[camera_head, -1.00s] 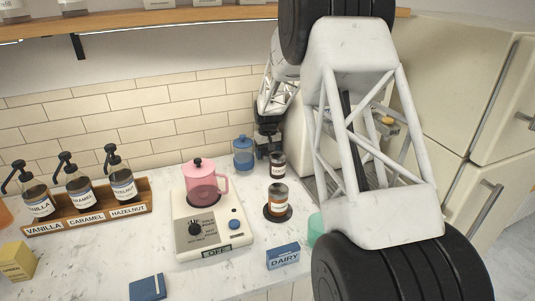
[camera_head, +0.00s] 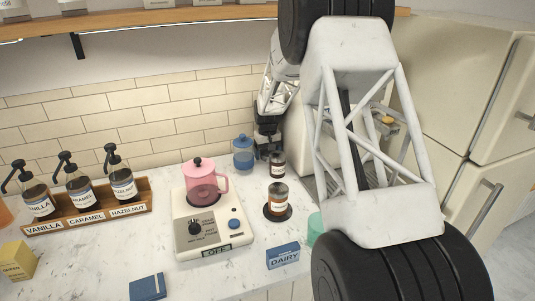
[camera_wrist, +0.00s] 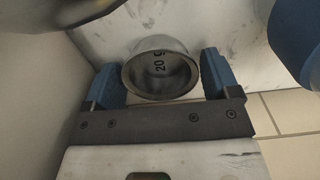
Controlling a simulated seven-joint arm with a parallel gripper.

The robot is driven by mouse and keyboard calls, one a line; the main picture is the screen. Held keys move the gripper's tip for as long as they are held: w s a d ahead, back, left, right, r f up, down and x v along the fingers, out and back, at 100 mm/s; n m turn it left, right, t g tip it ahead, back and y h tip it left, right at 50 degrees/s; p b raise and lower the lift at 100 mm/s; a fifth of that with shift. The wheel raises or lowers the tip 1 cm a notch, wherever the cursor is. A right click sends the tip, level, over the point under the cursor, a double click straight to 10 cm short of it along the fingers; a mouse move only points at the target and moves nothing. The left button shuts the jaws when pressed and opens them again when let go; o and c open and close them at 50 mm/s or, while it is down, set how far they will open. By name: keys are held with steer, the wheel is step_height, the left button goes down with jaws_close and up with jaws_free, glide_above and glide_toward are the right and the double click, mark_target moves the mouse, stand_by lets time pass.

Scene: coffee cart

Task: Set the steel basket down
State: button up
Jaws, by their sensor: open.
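The steel basket (camera_wrist: 160,75), a small round metal cup marked "20 g" inside, is in the wrist view with its open mouth facing the camera. My gripper (camera_wrist: 158,66) is open, with one blue finger on each side of the basket. A small gap shows on the left; the right finger is very close to the rim, and I cannot tell whether it touches. The basket appears to be at the marble counter (camera_wrist: 190,22); its underside is hidden. In the head view, my dark gripper (camera_head: 267,142) is low by the back wall, and the basket cannot be made out.
A blue jar (camera_head: 243,154) stands close left of my gripper. Dark-lidded jars (camera_head: 277,165) stand in front. A syrup rack (camera_head: 88,211) is at left. A cream fridge (camera_head: 465,85) is at right.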

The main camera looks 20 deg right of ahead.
step_height(320, 180, up, 12)
stand_by(0.6)
stand_by(0.7)
steer(key=s+a+r, duration=0.3)
steer(key=s+r, duration=0.1)
steer(key=s, duration=0.4)
steer(key=s+a+r+t, duration=0.1)
steer(key=s+a+r, duration=0.25)
steer(key=s, duration=0.45)
steer(key=s+a+r, duration=0.3)
steer(key=s+r, duration=0.2)
steer(key=s, duration=0.3)
steer(key=s+a+f, duration=0.2)
steer(key=s, duration=1.3)
steer(key=s+a+f+t, duration=0.1)
steer(key=s+a, duration=0.2)
steer(key=s, duration=1.2)
steer(key=shift+s+f+t, duration=0.25)
steer(key=shift+f+t, duration=0.05)
steer(key=shift+f, duration=0.1)
